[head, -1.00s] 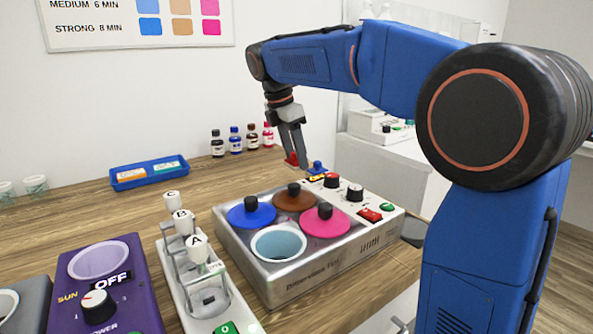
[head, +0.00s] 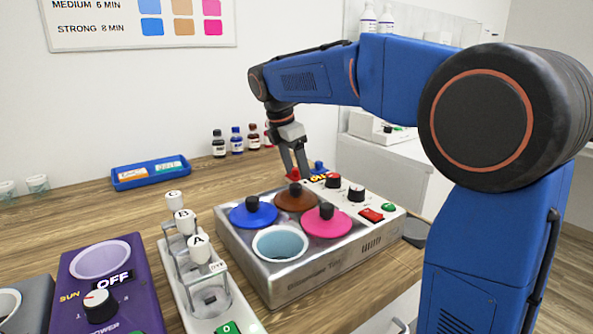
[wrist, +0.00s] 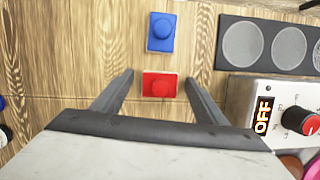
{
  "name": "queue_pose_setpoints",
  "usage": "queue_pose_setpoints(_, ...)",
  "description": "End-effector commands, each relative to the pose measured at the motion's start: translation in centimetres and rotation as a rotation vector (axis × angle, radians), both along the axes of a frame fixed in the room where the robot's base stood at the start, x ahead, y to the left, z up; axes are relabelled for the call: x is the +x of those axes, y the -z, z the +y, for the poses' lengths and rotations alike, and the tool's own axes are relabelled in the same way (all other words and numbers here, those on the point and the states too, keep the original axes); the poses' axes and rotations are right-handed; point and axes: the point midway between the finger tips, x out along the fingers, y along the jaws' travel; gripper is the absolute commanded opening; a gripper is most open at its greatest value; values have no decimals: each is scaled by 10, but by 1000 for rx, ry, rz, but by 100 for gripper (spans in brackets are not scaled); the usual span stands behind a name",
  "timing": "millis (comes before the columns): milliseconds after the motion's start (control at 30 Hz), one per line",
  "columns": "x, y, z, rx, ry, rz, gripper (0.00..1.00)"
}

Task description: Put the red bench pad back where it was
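The red bench pad (head: 295,175) is a small block with a round knob. In the head view it is at my fingertips, behind the steel pot unit, which hides its foot. In the wrist view the red pad (wrist: 160,86) lies between my two fingers, with a gap on each side. It appears to rest on the wooden bench. My gripper (head: 296,170) points down and is open around it, as the wrist view also shows (wrist: 158,80). A similar blue pad (wrist: 161,33) stands just beyond the red one; in the head view it is to its right (head: 319,167).
The steel pot unit (head: 290,285) with coloured lids stands close in front of my gripper. Its control panel (wrist: 255,92) and grey round plates (wrist: 243,43) are right in the wrist view. Bottles (head: 237,142) and a blue tray (head: 118,186) stand behind. Bench left of the gripper is clear.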

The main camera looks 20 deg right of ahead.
Motion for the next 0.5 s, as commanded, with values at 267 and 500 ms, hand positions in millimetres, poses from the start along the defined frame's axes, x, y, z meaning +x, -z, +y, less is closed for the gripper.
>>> queue_pose_setpoints(267,0,-5,0,0,0,-1,66)
queue_pose_setpoints(500,-1,-38,10,1,-2,-4,66)
